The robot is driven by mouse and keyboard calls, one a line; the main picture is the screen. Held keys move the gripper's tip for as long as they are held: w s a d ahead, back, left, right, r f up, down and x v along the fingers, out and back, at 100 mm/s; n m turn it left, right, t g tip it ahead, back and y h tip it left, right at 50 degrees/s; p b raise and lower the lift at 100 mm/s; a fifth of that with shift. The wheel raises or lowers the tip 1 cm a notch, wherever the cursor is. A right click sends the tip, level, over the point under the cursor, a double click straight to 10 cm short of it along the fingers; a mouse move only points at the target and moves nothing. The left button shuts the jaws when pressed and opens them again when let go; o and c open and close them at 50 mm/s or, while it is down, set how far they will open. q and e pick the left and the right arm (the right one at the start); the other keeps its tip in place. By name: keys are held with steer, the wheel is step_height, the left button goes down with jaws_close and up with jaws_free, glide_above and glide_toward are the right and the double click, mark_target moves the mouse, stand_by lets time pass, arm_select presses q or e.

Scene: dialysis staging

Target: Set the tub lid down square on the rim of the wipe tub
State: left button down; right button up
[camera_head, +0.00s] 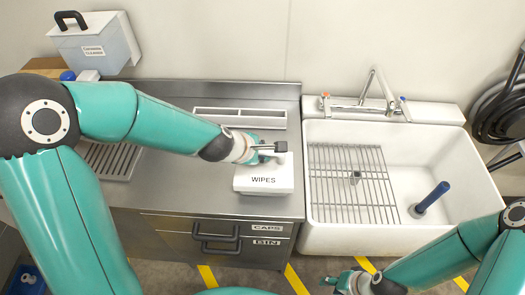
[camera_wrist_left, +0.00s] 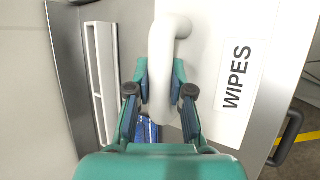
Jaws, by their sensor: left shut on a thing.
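The white wipe tub (camera_head: 264,187), labelled WIPES, stands on the steel counter near its right end. My left gripper (camera_head: 270,150) is over it, shut on the white handle of the tub lid (camera_wrist_left: 163,60). In the left wrist view the handle passes between the two fingers of my left gripper (camera_wrist_left: 160,92). A bit of blue shows below the handle, between the fingers. The arm hides part of the lid, and I cannot tell whether the lid touches the rim or sits square.
A long white divided tray (camera_head: 240,112) lies behind the tub. A sink (camera_head: 420,150) with a wire rack (camera_head: 352,185) and a blue-handled tool (camera_head: 431,197) is to the right. A grey cleaner container (camera_head: 97,45) stands at the back left. Drawers labelled CAPS and BIN are below.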

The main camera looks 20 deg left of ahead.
arm_select(q)
steer(key=shift+f+b, duration=0.9)
steer(key=shift+f, duration=0.05)
steer(key=c, duration=1)
jaws_free()
steer(key=shift+o, duration=0.2)
step_height(320, 180, up, 10)
steer(key=p, duration=0.9)
steer(key=shift+f+p, duration=0.25)
steer(key=shift+p, duration=0.05)
